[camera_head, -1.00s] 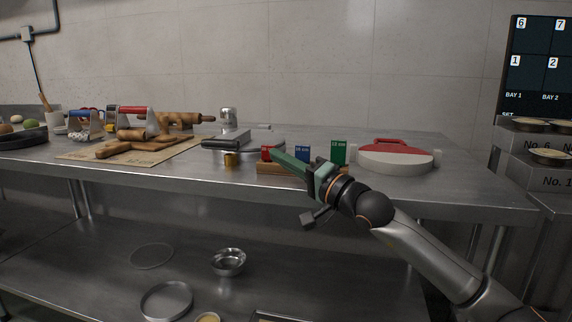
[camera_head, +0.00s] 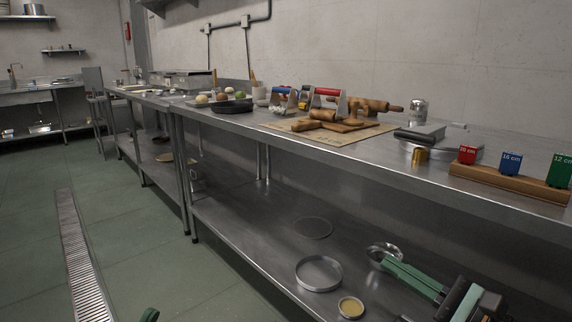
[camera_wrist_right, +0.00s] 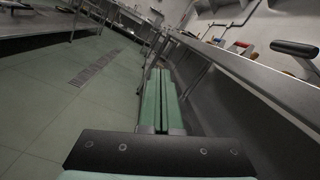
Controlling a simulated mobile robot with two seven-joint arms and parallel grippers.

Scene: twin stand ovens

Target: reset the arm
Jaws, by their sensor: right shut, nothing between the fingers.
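My right gripper (camera_head: 388,264) is at the lower right of the head view, with its long green fingers pressed together and nothing between them. It is off the tabletop, in front of the table, and overlaps the lower shelf in the picture. In the right wrist view the same gripper (camera_wrist_right: 160,74) points out over the floor alongside the table edge, its two fingers side by side. A small green tip (camera_head: 150,315) at the bottom edge of the head view looks like my left gripper; the rest is cut off.
The steel table (camera_head: 345,155) holds a rolling pin (camera_head: 372,105), a black pan (camera_head: 232,105), a brass cup (camera_head: 420,155) and a wooden block (camera_head: 500,183) with coloured size tags. A metal ring (camera_head: 318,273) and bowl (camera_head: 383,252) are on the lower shelf. The green floor (camera_head: 130,230) at left is clear.

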